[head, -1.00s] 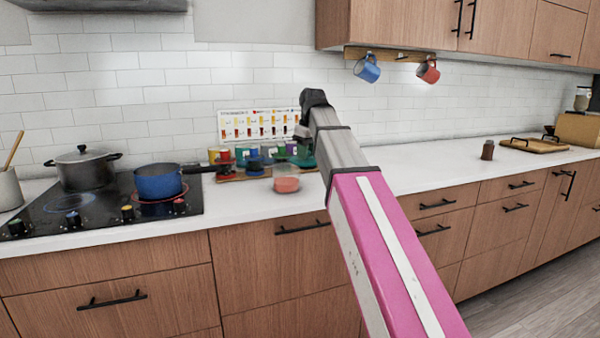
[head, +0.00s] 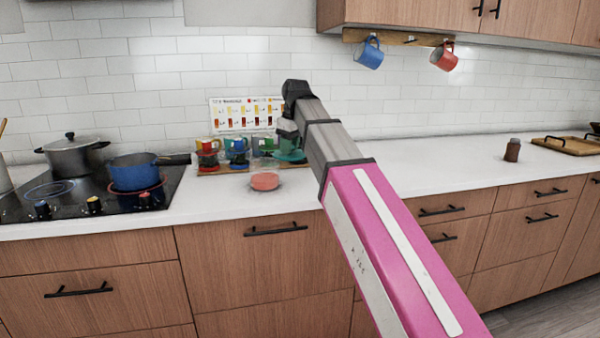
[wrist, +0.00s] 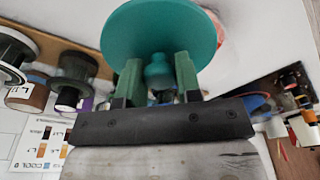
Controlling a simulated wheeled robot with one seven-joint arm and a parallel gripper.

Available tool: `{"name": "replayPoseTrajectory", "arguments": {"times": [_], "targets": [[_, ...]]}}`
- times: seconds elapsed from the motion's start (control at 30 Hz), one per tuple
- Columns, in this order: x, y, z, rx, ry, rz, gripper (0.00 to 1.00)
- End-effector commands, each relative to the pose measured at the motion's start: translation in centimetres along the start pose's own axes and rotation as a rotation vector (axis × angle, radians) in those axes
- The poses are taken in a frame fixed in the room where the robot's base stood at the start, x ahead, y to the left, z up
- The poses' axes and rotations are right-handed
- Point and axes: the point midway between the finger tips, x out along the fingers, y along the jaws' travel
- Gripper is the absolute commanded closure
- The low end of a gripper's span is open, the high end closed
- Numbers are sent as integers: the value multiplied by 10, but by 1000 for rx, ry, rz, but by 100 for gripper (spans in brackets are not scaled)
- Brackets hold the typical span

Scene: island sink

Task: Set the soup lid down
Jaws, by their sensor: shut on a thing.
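The soup lid (wrist: 160,35) is a round teal disc with a knob, filling the top middle of the wrist view. My gripper (wrist: 158,80) is shut on the knob (wrist: 158,73), one finger on each side. In the head view the teal lid (head: 289,155) shows small below the dark end of my arm, over the back of the counter near a row of coloured cups. I cannot tell whether it touches anything. A salmon-coloured round thing (head: 265,181) sits on the counter just in front and to the left. What lies beneath the lid is hidden.
Coloured cups on dark stands (head: 237,152) line a wooden board by the wall, below a chart (head: 240,113). A blue saucepan (head: 136,172) and a grey pot (head: 72,156) stand on the hob at left. Counter right of my arm is mostly clear, with a brown jar (head: 513,150).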

Motion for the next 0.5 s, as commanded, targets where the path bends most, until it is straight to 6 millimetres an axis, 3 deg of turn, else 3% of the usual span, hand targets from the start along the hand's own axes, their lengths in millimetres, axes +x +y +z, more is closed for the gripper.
{"name": "replayPoseTrajectory", "arguments": {"times": [0.3,0.5], "targets": [[33,56,38,4,0,0,94],[46,76,51,1,0,0,94]]}}
